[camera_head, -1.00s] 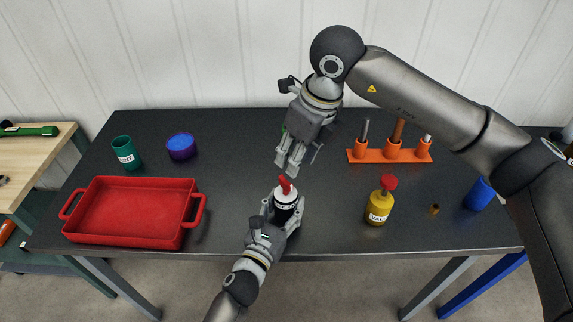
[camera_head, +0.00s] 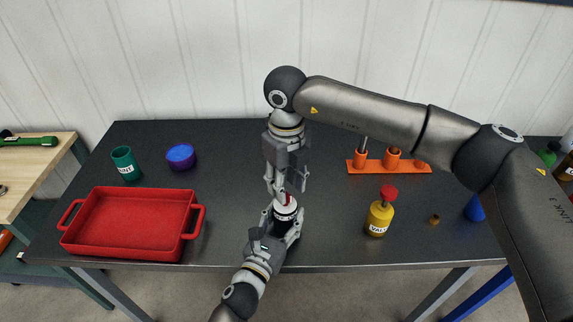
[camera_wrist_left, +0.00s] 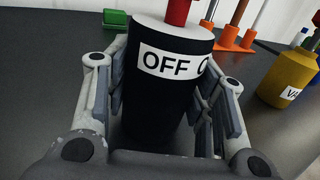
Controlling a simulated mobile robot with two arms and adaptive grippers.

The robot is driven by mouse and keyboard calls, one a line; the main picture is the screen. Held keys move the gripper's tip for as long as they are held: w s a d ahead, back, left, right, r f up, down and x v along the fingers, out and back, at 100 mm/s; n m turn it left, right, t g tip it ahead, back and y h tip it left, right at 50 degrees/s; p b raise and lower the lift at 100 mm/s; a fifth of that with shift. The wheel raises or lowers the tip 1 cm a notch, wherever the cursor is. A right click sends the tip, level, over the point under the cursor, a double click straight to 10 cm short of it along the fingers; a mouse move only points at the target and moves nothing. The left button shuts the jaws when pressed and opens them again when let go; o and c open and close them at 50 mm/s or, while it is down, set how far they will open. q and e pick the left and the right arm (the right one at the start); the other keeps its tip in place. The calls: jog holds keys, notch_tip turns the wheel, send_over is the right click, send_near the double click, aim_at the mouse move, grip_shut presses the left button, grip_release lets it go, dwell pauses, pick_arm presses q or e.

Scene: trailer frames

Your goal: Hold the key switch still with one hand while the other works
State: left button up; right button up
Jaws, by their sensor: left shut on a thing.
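The key switch (camera_head: 285,214) is a black upright cylinder with a white band and a red key on top. In the left wrist view, the black body (camera_wrist_left: 160,95) shows "OFF" on its band, and the red key (camera_wrist_left: 178,12) is cut by the top edge. My left gripper (camera_head: 284,220) is shut around the switch body, a finger on each side (camera_wrist_left: 165,105). My right gripper (camera_head: 285,189) points down just above the switch, its fingers apart near the key. Whether they touch the key is hard to see.
A red tray (camera_head: 128,253) and a teal cup (camera_head: 125,165) with a blue round container (camera_head: 180,156) are left. A yellow valve bottle (camera_head: 378,220), a small brass piece (camera_head: 435,219) and an orange tool rack (camera_head: 375,168) are right. My right arm crosses above the rack.

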aim_at(288, 192)
jog(key=shift+f, duration=2)
jog(key=shift+c, duration=0.3)
grip_shut()
jog(key=m, duration=0.6)
pick_arm(q)
jog(key=shift+a+f, duration=0.1)
jog(key=shift+a, duration=0.05)
pick_arm(e)
jog(key=m, duration=0.7)
jog(key=shift+w+d, duration=0.15)
jog(key=shift+d, duration=0.05)
jog(key=shift+c, duration=0.3)
grip_release()
jog(key=shift+o, duration=0.6)
jog(key=shift+a, duration=0.1)
notch_tip(288, 192, up, 12)
